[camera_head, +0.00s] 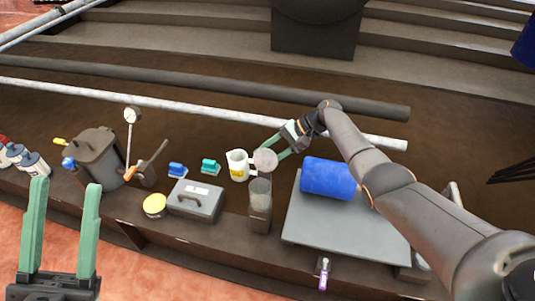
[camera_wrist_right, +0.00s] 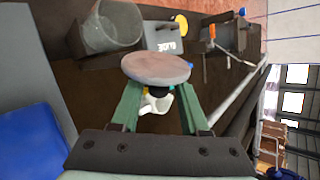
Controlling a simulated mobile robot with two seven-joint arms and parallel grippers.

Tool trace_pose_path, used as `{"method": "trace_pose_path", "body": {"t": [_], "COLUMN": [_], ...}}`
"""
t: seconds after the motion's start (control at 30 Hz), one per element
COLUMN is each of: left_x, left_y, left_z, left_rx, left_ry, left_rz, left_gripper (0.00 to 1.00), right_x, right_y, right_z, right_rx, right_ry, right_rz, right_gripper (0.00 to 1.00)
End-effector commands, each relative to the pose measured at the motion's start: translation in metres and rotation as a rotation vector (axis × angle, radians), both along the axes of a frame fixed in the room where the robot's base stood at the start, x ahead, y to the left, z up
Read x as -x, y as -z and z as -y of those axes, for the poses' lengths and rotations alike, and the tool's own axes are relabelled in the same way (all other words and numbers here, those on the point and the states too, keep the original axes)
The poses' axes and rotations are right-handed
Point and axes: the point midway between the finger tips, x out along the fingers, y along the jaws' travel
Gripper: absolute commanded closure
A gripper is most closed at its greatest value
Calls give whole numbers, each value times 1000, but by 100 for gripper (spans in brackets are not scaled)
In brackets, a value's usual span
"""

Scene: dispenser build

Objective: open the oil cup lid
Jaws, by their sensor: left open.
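The oil cup (camera_head: 260,205) is a tall, clear-topped container in a dark brown holder near the table's front edge. Its mouth looks uncovered, and it shows at the upper left of the right wrist view (camera_wrist_right: 110,30). The round pinkish-grey lid (camera_head: 265,160) is off the cup, tilted, just above and behind it in the head view. My right gripper (camera_head: 282,148) is shut on the lid; in the wrist view the lid (camera_wrist_right: 156,68) sits at the fingertips, its dark knob between them. My left gripper (camera_head: 66,184) is open and empty at the lower left, far from the cup.
A white jug (camera_head: 238,165) stands just left of the lid. A grey box (camera_head: 195,202), a yellow round item (camera_head: 155,205) and a dark machine (camera_head: 97,158) lie further left. A blue roll (camera_head: 327,178) rests on a grey board (camera_head: 300,225) at right.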

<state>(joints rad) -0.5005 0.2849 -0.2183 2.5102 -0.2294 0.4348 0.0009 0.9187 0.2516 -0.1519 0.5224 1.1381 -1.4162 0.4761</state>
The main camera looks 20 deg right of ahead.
Motion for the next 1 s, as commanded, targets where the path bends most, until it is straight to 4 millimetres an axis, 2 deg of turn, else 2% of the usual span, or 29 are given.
{"method": "trace_pose_path", "body": {"t": [0.03,0.1,0.43,0.57,0.7,0.73,0.8,1.0], "left_x": [0,0,0,0,0,-3,-22,-48], "left_y": [0,0,-3,-13,-27,-22,3,43], "left_z": [0,0,0,1,1,-1,-5,-10], "left_rx": [0,-1,-1,-10,-23,-18,-13,-14], "left_ry": [0,1,0,-4,-15,-26,-54,-89], "left_rz": [0,0,0,6,14,-4,-124,-326], "left_gripper": [50,50,50,50,50,50,50,50], "right_x": [0,0,0,3,9,10,11,16], "right_y": [0,0,-5,-19,-41,-41,-46,-64], "right_z": [1,1,5,18,42,44,50,70], "right_rx": [1,1,2,2,3,2,2,2], "right_ry": [1,1,3,5,6,4,3,4], "right_rz": [0,1,2,3,3,3,2,3], "right_gripper": [49,42,42,42,42,42,42,42]}}
